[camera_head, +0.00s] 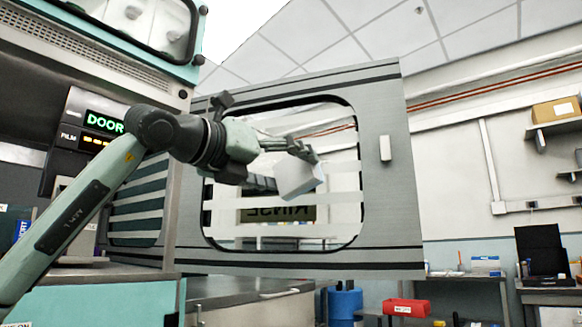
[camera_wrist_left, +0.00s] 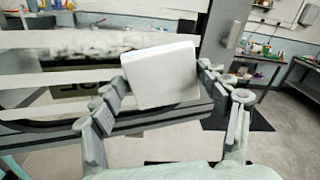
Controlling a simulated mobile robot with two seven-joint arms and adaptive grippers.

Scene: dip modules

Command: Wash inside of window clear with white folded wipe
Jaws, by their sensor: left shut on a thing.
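The window (camera_head: 335,225) is set in a grey door panel (camera_head: 385,200) that stands swung open. White horizontal bands of film cross the glass, with clearer bands between them. The white folded wipe (camera_head: 297,178) is in front of the window's middle, held in my left gripper (camera_head: 290,160). In the left wrist view the wipe (camera_wrist_left: 160,75) sits between the fingers of my left gripper (camera_wrist_left: 165,90), with the banded glass (camera_wrist_left: 60,80) behind it. I cannot tell whether the wipe touches the glass. My right gripper is not in view.
A lit DOOR display (camera_head: 104,122) is on the machine at left, beside another striped window (camera_head: 138,205). A red bin (camera_head: 406,307) and a dark monitor (camera_head: 540,252) are at lower right.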

